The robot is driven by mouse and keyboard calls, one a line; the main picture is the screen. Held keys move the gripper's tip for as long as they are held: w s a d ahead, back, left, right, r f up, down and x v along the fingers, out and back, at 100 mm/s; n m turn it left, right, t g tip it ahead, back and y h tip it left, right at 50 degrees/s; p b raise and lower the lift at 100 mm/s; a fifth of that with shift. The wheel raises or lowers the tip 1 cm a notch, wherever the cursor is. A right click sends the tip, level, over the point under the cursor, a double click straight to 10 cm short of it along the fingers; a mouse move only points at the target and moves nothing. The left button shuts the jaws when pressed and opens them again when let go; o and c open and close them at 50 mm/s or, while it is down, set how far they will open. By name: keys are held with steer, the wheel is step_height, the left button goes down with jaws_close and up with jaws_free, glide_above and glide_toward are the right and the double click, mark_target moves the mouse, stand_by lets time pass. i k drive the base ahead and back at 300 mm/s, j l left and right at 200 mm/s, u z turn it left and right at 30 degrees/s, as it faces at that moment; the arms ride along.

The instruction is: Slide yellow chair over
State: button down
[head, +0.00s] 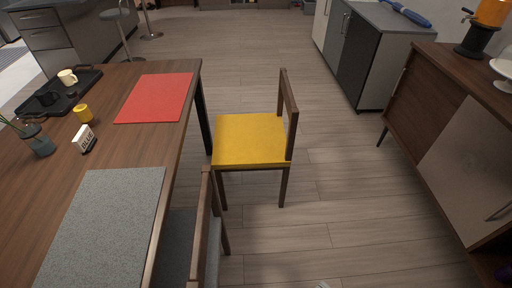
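The yellow chair (247,139) has a flat yellow seat, a dark wooden frame and a low backrest (289,115) on its right side. It stands upright on the wood floor beside the right edge of the dining table (120,172), with its seat facing the table. The seat's left edge is close to the table's right corner leg; I cannot tell whether they touch. My gripper is not in the head view.
A second chair with a grey seat (179,238) stands nearer, at the table's side. A wooden sideboard (443,130) and a grey cabinet (366,60) line the right. Open floor (345,190) lies between them and the yellow chair. A bar stool (118,14) stands far left.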

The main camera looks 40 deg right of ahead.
mark_target(242, 142)
steer(key=i+l+z, duration=0.3)
steer(key=i+l, duration=0.4)
steer(key=l, duration=0.2)
steer(key=i+l+z, duration=0.3)
steer(key=i+l, duration=0.45)
